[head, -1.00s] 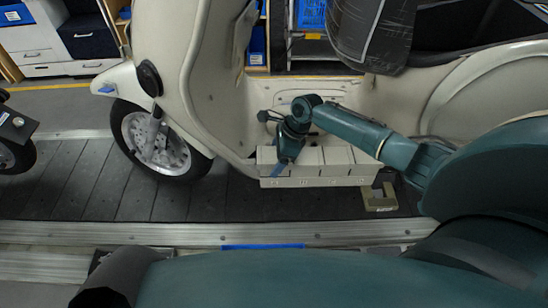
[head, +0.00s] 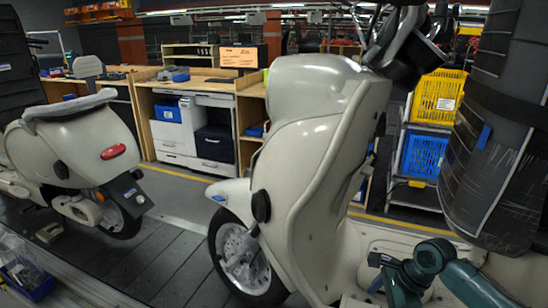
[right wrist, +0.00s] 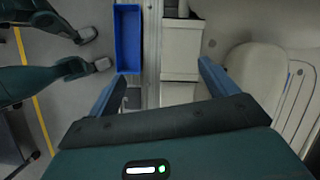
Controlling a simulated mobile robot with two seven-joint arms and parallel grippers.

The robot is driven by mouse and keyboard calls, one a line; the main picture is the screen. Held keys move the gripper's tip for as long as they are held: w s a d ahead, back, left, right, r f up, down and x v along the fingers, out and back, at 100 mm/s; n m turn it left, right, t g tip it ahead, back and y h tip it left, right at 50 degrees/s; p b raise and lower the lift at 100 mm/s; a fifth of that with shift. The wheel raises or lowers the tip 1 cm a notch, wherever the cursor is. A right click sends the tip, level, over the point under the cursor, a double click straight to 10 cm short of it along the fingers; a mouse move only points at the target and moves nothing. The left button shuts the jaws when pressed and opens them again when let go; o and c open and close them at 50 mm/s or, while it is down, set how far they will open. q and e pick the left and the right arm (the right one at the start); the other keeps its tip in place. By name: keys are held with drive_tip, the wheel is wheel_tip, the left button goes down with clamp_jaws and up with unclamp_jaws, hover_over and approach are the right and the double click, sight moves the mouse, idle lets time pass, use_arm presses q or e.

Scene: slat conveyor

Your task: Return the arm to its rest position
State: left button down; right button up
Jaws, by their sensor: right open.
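My right arm (head: 435,262) comes in at the bottom right of the head view, beside the cream scooter (head: 318,170). Its fingertips are not clear there. In the right wrist view my right gripper (right wrist: 163,88) has its two blue fingers spread wide, with nothing held between them. Pale boxes (right wrist: 180,50) lie below and beyond the fingers, beside the scooter's pale body (right wrist: 258,78). I cannot tell how far the fingers are above the boxes. My left gripper is not in view.
A blue bin (right wrist: 127,38) lies beyond the left finger. Another scooter (head: 80,150) stands at the left on the slat conveyor (head: 165,262). A black-wrapped seat (head: 500,140) rises above my right arm. A rack with yellow (head: 437,97) and blue crates (head: 424,155) stands behind.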

drive_tip(key=s+a+f+n, duration=0.5)
drive_tip(key=s+a+n, duration=0.4)
drive_tip(key=s+n, duration=0.25)
drive_tip(key=s+d+r+n+t+h, duration=0.1)
drive_tip(key=s+r+n+h, duration=0.1)
drive_tip(key=s+n, duration=0.35)
drive_tip(key=s+d+r+n+t+h, duration=0.1)
drive_tip(key=s+d+r+n, duration=0.1)
drive_tip(key=s+n, duration=0.35)
drive_tip(key=w+a+f+t+y, duration=0.2)
drive_tip(key=w+a+f+t, duration=0.3)
drive_tip(key=f, duration=0.3)
drive_tip(key=shift+a+t, duration=0.45)
drive_tip(key=shift+t, duration=0.35)
drive_tip(key=shift+n, duration=0.25)
drive_tip(key=shift+c, duration=0.3)
